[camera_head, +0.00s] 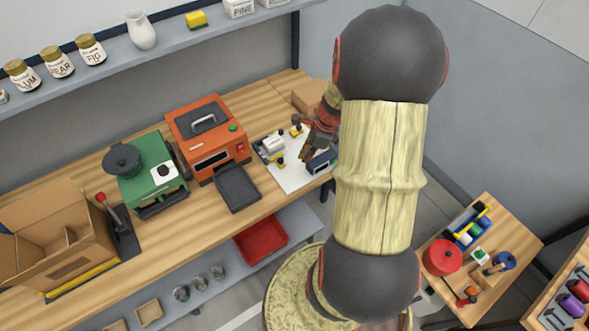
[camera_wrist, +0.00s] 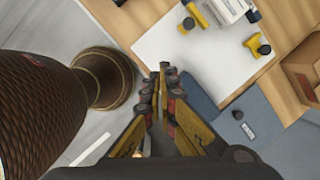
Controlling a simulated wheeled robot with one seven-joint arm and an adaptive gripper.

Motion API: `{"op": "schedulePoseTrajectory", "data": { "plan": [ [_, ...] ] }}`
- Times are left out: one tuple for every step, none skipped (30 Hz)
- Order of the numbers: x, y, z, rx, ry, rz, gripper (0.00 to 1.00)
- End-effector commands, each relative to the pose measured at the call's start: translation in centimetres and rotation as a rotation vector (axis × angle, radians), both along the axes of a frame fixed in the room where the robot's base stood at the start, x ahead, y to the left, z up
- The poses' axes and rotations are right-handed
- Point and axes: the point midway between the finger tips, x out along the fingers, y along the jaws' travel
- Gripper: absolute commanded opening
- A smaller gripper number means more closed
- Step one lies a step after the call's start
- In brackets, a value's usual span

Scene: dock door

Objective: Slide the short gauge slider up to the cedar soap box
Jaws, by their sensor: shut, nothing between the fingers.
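A white board (camera_head: 296,175) lies on the bench; it also shows in the wrist view (camera_wrist: 190,65). A small pale box (camera_head: 273,144) stands on it, perhaps the cedar soap box; its label is unreadable. In the wrist view this box (camera_wrist: 232,8) is cut by the top edge. Yellow sliders with dark knobs flank it: one at the back (camera_head: 296,130), also in the wrist view (camera_wrist: 257,46), and one in front (camera_head: 278,161), also there (camera_wrist: 187,22). I cannot tell which is short. My gripper (camera_wrist: 163,72) is shut and empty over the board's near part, apart from both sliders.
An orange machine (camera_head: 208,137) stands left of the board, with a dark tray (camera_head: 237,188) before it. A cardboard box (camera_head: 308,96) is behind the board. A dark device (camera_head: 321,162) sits at its right. A side table (camera_head: 515,243) stands at the right.

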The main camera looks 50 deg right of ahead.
Motion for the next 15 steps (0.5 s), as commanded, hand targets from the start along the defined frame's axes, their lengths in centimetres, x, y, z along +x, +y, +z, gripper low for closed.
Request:
{"op": "schedulePoseTrajectory", "data": {
  "plan": [
    [0.4, -0.3, 0.0, 0.010, -0.003, -0.099, 0.00],
    [0.6, -0.6, 0.0, 0.016, -0.005, -0.158, 0.00],
    [0.8, -0.9, 0.1, 0.024, -0.006, -0.226, 0.00],
    [0.9, -1.1, 0.1, 0.029, -0.007, -0.271, 0.00],
    [1.0, -1.2, 0.1, 0.033, -0.007, -0.306, 0.00],
    [1.0, -1.4, 0.1, 0.039, -0.004, -0.344, 0.00],
    [1.0, -1.4, 0.1, 0.042, -0.003, -0.367, 0.00],
    [1.0, -1.4, 0.1, 0.047, -0.002, -0.384, 0.00],
    [1.0, -1.5, 0.0, 0.052, 0.000, -0.401, 0.00],
    [1.0, -1.4, 0.0, 0.054, 0.001, -0.409, 0.00],
    [1.1, -1.4, -0.2, 0.056, 0.002, -0.414, 0.00],
    [1.2, -1.4, -0.4, 0.057, 0.002, -0.417, 0.00],
    [1.2, -1.4, -0.7, 0.057, 0.003, -0.417, 0.00],
    [1.3, -1.4, -1.0, 0.057, 0.003, -0.417, 0.00],
    [1.5, -1.3, -1.5, 0.057, 0.002, -0.417, 0.00]
  ]
}}
